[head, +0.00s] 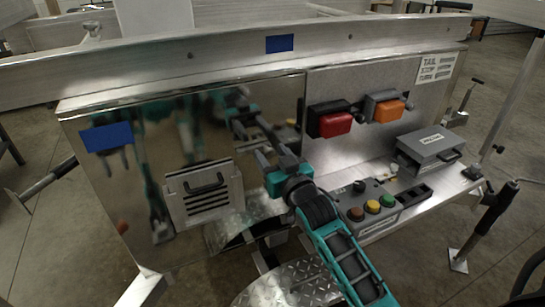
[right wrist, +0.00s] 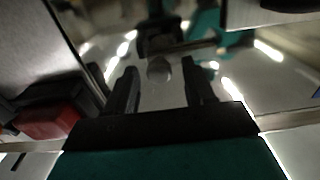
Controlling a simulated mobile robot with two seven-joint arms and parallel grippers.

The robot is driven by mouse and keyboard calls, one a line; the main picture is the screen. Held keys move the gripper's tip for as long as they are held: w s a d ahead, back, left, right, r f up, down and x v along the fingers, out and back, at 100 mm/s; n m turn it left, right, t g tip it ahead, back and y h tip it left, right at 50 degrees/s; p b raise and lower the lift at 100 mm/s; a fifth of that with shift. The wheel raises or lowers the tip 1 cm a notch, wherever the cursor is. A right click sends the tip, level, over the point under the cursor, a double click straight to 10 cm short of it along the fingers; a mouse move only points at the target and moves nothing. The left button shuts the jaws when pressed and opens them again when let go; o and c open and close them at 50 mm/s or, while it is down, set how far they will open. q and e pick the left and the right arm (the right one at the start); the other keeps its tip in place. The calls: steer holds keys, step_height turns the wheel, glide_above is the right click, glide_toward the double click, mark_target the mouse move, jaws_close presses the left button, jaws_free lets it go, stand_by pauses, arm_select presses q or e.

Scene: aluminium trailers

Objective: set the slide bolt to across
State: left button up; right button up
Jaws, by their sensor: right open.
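My right gripper (head: 266,147) is at the shiny mirror-like panel (head: 165,140), near that panel's right edge. Its two dark fingers are apart, and in the right wrist view the open gripper (right wrist: 162,88) has a small round grey knob (right wrist: 158,70) in line with the gap between them. The knob seems to belong to the slide bolt, and a thin bar shows beside it. I cannot tell whether the fingers touch the knob or which way the bolt is set. In the head view my gripper and reflections hide the bolt. My left gripper is out of view.
A vented hatch with a handle (head: 203,193) is on the panel's left. Red (head: 335,121) and orange (head: 389,110) lamps are to the right. A button box (head: 366,205) and a grey case (head: 430,148) stand on the ledge below. A long rail (head: 190,62) runs above.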

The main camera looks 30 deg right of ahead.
steer(key=shift+c, duration=0.2)
jaws_close()
stand_by(0.3)
